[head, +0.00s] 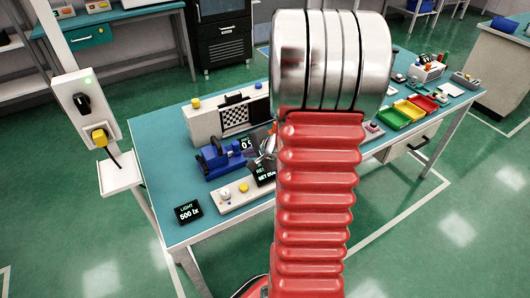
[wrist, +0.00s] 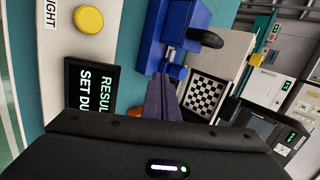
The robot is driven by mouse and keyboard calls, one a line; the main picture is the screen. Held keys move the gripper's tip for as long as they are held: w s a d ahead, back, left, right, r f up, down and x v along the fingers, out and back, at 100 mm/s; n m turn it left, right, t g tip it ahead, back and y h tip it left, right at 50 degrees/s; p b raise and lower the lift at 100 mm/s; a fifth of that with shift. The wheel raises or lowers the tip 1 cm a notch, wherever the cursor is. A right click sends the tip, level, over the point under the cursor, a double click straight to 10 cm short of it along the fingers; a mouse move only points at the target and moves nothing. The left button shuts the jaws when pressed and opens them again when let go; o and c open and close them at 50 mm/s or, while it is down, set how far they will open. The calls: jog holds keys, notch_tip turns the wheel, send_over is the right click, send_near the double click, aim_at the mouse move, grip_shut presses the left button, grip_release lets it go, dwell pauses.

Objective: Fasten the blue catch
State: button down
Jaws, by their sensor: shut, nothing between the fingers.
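A blue fixture (head: 222,160) with a dark lever stands near the left part of the teal bench. In the wrist view, the blue fixture (wrist: 155,42) is ahead of my fingers, with a black curved handle (wrist: 207,38) at its right. I cannot tell which part of it is the catch, or whether it is fastened. My gripper (wrist: 163,78) is shut and empty, its fingertips just short of the fixture's lower edge; contact is unclear. In the head view my gripper (head: 268,146) shows just right of the fixture, partly hidden by my red arm.
A checkerboard panel (head: 235,114) stands behind the fixture. In front are a white control strip (head: 226,197) with a yellow button, a result display (head: 264,173) and a light display (head: 188,212). Coloured trays (head: 393,118) and small parts occupy the right side.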

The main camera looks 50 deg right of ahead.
jog(key=shift+s+a+r, duration=0.1)
jog(key=shift+s+r, duration=0.25)
jog(key=shift+s, duration=0.3)
jog(key=v, duration=0.9)
jog(key=s+a+r+n+g+y, duration=0.1)
jog(key=s+a+n+g+y, duration=0.2)
jog(key=a, duration=0.5)
jog(key=s+a+r+n+g, duration=0.1)
jog(key=s+a+n, duration=0.1)
jog(key=a+n, duration=0.4)
jog(key=s+a+r+n+h, duration=0.1)
jog(key=s+a+r+n, duration=0.1)
jog(key=a+r+n, duration=0.3)
jog(key=s+a+r+n, duration=0.1)
jog(key=a+r+n, duration=0.4)
jog(key=a, duration=0.5)
jog(key=shift+s+a+r+h, duration=0.25)
jog(key=shift+s+a+h, duration=0.1)
jog(key=shift+h, duration=0.05)
